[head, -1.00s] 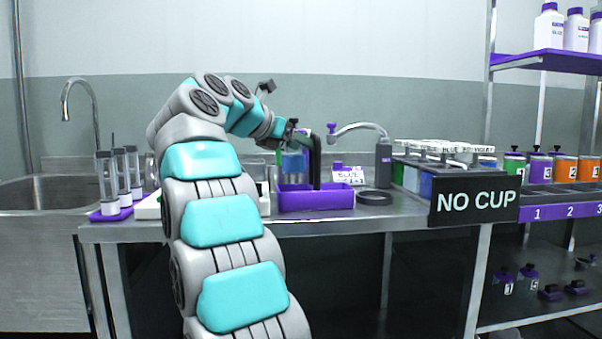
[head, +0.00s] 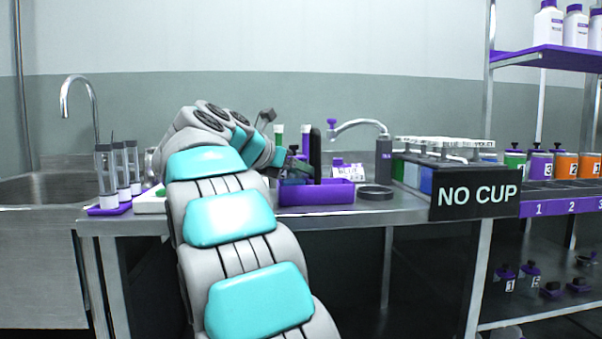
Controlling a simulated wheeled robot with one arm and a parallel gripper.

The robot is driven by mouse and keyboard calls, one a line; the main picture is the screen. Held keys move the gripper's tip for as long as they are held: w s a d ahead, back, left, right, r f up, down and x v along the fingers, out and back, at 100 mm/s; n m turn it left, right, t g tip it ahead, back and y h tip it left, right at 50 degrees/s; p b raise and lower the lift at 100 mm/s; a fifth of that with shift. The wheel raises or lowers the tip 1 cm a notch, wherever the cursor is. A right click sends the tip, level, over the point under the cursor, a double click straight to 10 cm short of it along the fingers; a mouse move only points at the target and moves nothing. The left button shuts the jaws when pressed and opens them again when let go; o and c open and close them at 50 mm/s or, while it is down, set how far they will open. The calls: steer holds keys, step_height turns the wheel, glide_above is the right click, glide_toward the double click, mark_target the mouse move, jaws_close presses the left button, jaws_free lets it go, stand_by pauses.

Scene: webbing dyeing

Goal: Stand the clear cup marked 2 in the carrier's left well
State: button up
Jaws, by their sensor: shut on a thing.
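The carrier (head: 330,194) is a purple open box with a tall black handle (head: 315,155), standing on the steel bench in the head view. My gripper (head: 291,168) is over the left part of the carrier, left of the handle, partly hidden by my arm. It is shut on the clear cup (head: 293,182), which looks dark bluish and sits low behind the carrier's front wall. The cup's mark cannot be read. The wall hides its base, so I cannot tell whether it touches the well's floor.
Clear cylinders (head: 120,175) stand on a purple tray at left. Green and purple tubes (head: 305,137) rise behind. A NO CUP sign (head: 475,200) hangs at right.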

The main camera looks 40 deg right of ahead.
steer(key=shift+f, duration=0.15)
steer(key=o, duration=1.3)
steer(key=shift+r, duration=0.2)
steer(key=shift+r, duration=0.15)
steer(key=v, duration=1.2)
steer(key=shift+f, duration=0.2)
